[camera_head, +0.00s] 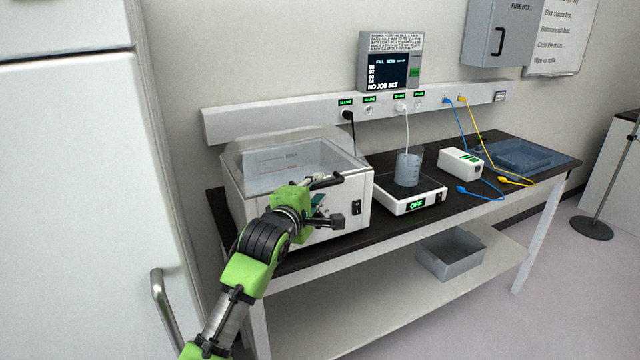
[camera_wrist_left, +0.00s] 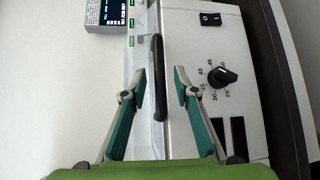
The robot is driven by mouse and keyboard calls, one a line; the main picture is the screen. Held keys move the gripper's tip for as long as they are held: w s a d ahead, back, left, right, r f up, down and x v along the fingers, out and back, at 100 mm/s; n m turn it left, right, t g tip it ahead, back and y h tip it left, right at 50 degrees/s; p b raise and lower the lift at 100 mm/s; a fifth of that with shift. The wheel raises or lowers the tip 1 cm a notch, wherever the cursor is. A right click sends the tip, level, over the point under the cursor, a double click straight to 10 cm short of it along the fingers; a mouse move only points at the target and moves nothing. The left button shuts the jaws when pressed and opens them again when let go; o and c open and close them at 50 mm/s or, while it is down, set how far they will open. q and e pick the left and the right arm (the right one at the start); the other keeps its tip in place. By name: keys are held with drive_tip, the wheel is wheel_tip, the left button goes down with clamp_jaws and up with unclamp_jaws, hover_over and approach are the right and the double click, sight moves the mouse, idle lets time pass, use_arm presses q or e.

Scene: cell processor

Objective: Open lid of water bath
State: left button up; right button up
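The water bath (camera_head: 352,190) is a white box at the left end of the bench, with a see-through lid (camera_head: 290,160) that looks down. In the left wrist view, the lid's black handle (camera_wrist_left: 158,80) runs upright along the edge of the white front panel (camera_wrist_left: 215,60). My left gripper (camera_head: 330,200) is in front of the bath. The wrist view shows its two fingers (camera_wrist_left: 159,76) apart, with the handle between them in the picture. No contact with the handle is visible, and I cannot tell how far it is in depth. My right gripper is not in view.
A hotplate (camera_head: 410,200) marked OFF holds a beaker (camera_head: 409,168) right of the bath. Beyond are a small white device (camera_head: 461,163), cables and a blue tray (camera_head: 520,155). A grey bin (camera_head: 450,255) sits on the lower shelf. A white cabinet (camera_head: 80,180) stands close at left.

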use_arm(q)
drive_tip(key=shift+x, duration=1.25)
drive_tip(key=shift+c, duration=0.4)
clamp_jaws()
